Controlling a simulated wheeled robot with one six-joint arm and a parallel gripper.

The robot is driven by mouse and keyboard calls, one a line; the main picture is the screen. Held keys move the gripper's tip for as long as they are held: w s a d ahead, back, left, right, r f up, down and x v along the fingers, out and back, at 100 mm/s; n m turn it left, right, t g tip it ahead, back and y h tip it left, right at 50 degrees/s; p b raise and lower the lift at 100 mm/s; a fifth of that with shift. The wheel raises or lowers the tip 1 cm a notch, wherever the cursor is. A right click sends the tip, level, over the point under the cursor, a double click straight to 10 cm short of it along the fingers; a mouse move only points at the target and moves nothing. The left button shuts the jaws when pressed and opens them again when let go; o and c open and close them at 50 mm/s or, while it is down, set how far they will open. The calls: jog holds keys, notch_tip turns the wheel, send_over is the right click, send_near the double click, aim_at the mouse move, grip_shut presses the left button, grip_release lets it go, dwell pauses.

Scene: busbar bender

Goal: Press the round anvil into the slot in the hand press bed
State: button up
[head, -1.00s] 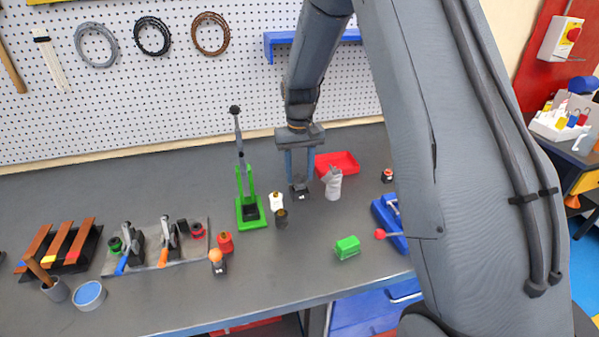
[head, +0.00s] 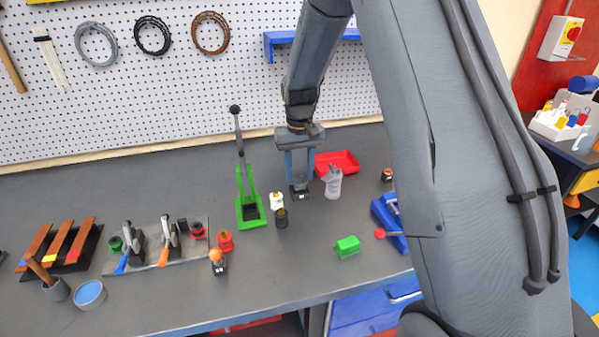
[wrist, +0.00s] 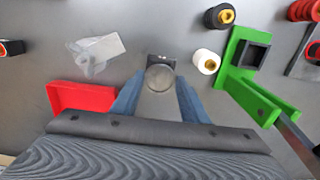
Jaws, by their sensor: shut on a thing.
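My gripper (head: 299,188) points down over the bench, right of the green hand press (head: 249,212). It is shut on the round anvil (wrist: 160,78), a piece with a round grey top and a dark square end; its dark end with a pale label also shows in the head view (head: 299,192). I cannot tell whether it touches the bench. The press bed has a dark square slot (wrist: 253,55) that looks empty. The press lever (head: 238,132) stands upright. In the wrist view the press is right of the gripper.
Between gripper and press stand a white spool-like piece (head: 276,201) and a black one (head: 282,218). A grey object (head: 332,182) and a red tray (head: 350,161) are close on the right. A green block (head: 347,246) lies nearer the front. Bare bench lies in front of the gripper.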

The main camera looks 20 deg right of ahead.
aim_at(300, 180)
jog(key=shift+f+b, duration=0.5)
jog(key=shift+f, duration=0.85)
jog(key=o, duration=1.2)
jog(key=shift+r+b, duration=1.05)
jog(key=shift+r, duration=2.85)
jog(key=shift+t, duration=0.6)
jog(key=s, duration=0.8)
jog(key=s+f, duration=0.1)
jog(key=s, duration=1.7)
jog(key=shift+f, duration=0.15)
